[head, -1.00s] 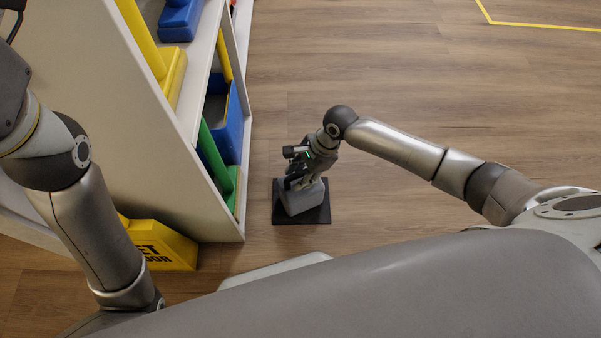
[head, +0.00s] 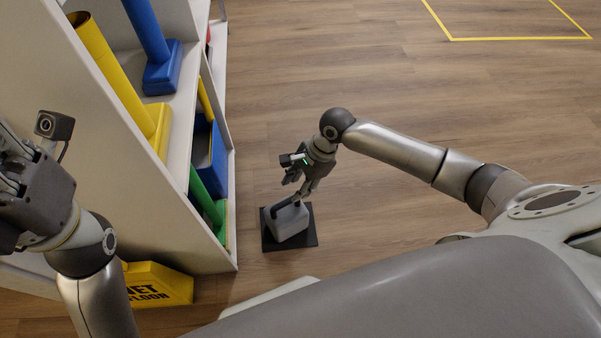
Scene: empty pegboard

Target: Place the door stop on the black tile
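The door stop (head: 289,223) is a grey block with a dark strip on its top. It sits on the black tile (head: 307,240), a dark square flat on the floor, with tile showing around it. My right gripper (head: 297,188) is just above and behind the door stop, its fingers apart and pointing down. A fingertip overlaps the block's top edge in the picture, so I cannot tell if it still touches. My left gripper (head: 12,190) is at the far left edge, away from the tile, partly cut off; its finger opening does not show clearly.
A white shelf unit (head: 150,205) with yellow, blue and green items stands close left of the tile. A yellow wet floor sign (head: 158,285) lies at its foot. Open wooden floor (head: 400,90) spreads right and behind, with a yellow taped outline (head: 520,39) at the back.

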